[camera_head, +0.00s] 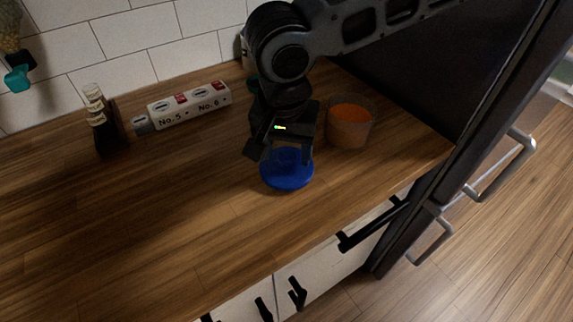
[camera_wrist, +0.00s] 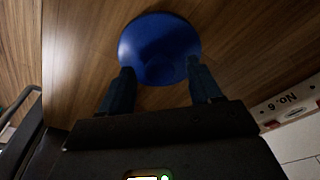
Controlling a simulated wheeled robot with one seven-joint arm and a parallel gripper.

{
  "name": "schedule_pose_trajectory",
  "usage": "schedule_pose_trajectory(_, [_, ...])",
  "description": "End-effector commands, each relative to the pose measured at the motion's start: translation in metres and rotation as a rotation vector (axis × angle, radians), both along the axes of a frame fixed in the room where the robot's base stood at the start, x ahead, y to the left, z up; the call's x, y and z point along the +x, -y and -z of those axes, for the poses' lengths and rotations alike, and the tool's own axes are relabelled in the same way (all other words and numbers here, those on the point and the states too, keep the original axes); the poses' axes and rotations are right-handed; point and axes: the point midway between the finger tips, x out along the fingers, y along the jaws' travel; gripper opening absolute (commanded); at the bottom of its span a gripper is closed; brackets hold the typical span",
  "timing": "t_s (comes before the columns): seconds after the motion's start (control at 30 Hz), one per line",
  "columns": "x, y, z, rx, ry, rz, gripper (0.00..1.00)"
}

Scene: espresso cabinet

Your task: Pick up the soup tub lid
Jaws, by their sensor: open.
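The soup tub lid is a round blue disc (camera_head: 287,172) lying on the wooden counter, left of and in front of the tub. My gripper (camera_head: 277,158) is over the lid's back part, pointing down. In the wrist view my gripper (camera_wrist: 160,75) is open, with one finger toward each side of the lid's near edge and nothing held. I cannot tell whether the fingers touch it. The soup tub (camera_head: 348,126), clear with orange contents, stands open to the right.
A power strip (camera_head: 190,106) marked No. 5 and No. 6 and a dark bottle (camera_head: 103,125) stand at the back left. A dark fridge side (camera_head: 430,80) bounds the counter's right. The wooden counter (camera_head: 150,220) is clear at the front left.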

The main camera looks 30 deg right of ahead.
Motion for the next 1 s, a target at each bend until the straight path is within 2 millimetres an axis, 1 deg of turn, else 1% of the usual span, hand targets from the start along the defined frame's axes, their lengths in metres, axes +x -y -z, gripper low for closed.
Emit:
schedule_pose_trajectory(0.07, [0.0,-0.0002,-0.0001,0.0,0.0,0.0,0.63])
schedule_pose_trajectory(0.7, [0.0,-0.0002,-0.0004,0.0,0.0,0.0,0.02])
schedule_pose_trajectory(0.73, [0.0,-0.0002,-0.0004,0.0,0.0,0.0,0.0])
schedule_pose_trajectory(1.0, [0.0,-0.0001,-0.0005,0.0,0.0,0.0,0.0])
